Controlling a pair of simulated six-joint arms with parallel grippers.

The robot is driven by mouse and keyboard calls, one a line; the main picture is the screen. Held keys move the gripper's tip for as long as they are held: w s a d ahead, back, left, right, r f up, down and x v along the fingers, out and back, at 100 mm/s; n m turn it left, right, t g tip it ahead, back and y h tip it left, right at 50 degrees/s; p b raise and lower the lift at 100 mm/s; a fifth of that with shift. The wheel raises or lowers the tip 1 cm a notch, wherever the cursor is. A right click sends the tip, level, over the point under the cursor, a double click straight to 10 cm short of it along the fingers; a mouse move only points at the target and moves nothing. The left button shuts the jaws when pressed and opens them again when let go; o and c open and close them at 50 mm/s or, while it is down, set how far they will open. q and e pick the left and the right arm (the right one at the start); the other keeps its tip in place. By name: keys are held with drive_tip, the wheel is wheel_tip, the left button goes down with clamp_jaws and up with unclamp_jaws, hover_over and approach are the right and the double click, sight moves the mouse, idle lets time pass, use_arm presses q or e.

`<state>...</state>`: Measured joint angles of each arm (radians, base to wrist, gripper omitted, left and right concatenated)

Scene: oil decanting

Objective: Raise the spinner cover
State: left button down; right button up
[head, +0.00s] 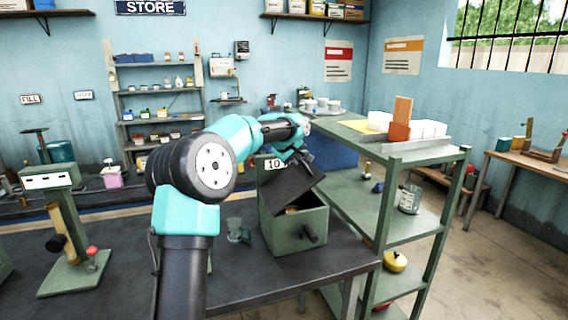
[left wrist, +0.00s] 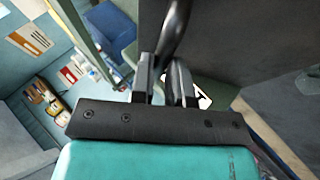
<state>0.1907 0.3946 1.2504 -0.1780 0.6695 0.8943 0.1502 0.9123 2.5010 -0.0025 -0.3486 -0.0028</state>
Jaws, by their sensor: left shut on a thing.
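The spinner is a green box (head: 290,238) on the dark bench, with a dark crank knob on its front. Its dark cover (head: 288,190) is tilted up at a steep slant, and the opening below shows something orange-brown inside. My left gripper (head: 301,156) is at the cover's upper edge. In the left wrist view the left gripper (left wrist: 167,82) is shut on the curved black handle (left wrist: 177,32), beside the large dark face of the cover (left wrist: 245,40). My right gripper is in neither view.
A small glass vessel (head: 236,230) stands just left of the box. A green shelf rack (head: 412,160) stands close on the right, with an orange block on top. A green stand (head: 72,275) is at the left. The bench front is clear.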

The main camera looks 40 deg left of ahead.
use_arm(q)
drive_tip(key=shift+s+a+r, duration=0.2)
drive_tip(key=shift+s, duration=0.15)
drive_tip(key=shift+f, duration=0.1)
drive_tip(key=c, duration=1.1)
unclamp_jaws()
drive_tip(key=shift+s+a, duration=0.1)
drive_tip(key=shift+r, duration=0.2)
drive_tip(key=v, duration=1.7)
drive_tip(key=shift+r, duration=0.1)
